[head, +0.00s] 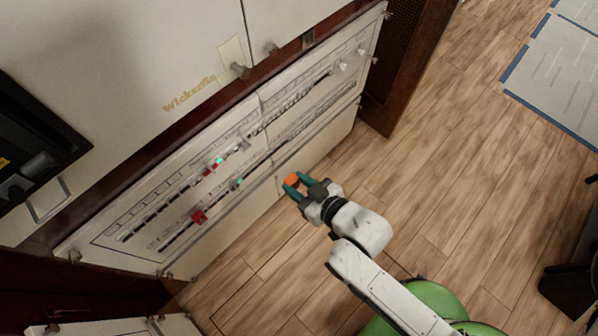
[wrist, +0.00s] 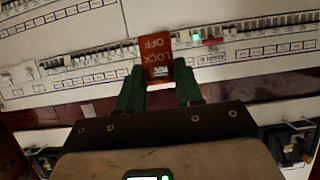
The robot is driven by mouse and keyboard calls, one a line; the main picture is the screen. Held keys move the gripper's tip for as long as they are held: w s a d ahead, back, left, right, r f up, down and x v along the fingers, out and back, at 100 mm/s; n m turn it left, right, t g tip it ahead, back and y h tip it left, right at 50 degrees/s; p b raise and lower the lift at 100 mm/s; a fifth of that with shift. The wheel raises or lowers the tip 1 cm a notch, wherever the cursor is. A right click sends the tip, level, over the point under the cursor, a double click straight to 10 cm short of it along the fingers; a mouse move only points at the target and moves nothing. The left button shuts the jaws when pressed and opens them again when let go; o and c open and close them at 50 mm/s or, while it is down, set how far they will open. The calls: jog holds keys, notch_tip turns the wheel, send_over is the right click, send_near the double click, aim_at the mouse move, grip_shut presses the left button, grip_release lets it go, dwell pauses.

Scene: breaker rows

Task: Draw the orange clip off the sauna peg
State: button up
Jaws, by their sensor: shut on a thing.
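The orange clip (head: 291,181) sits between the two green fingers of my gripper (head: 297,185), in front of the lower right part of the breaker panel. In the wrist view the clip (wrist: 155,54) is an orange-red tag with "LOCK OFF" lettering, upside down. My gripper (wrist: 159,76) is shut on it, with a finger on each side. The clip seems to stand clear of the panel face, but the view from above does not settle the gap. I cannot read which peg is the sauna peg.
The white breaker panel (head: 225,205) has long rows of switches. A red clip (head: 198,216) sits on the lower row, and red and green marks show on the upper row. White knobs (head: 343,66) stand at the panel's upper right. Wooden floor (head: 440,150) is open to the right.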

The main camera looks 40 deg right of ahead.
jog(key=s+p, duration=0.1)
jog(key=s, duration=0.5)
dwell(1.1)
jog(key=shift+s, duration=0.1)
jog(key=s+p, duration=0.1)
jog(key=s, duration=0.5)
jog(key=shift+s, duration=0.4)
jog(key=shift+w, duration=0.1)
dwell(0.5)
jog(key=w+a+r, duration=0.1)
jog(key=w+a, duration=0.1)
jog(key=w, duration=1.9)
jog(key=shift+w+a+r, duration=0.2)
jog(key=shift+w+a, duration=0.1)
jog(key=shift+a, duration=0.05)
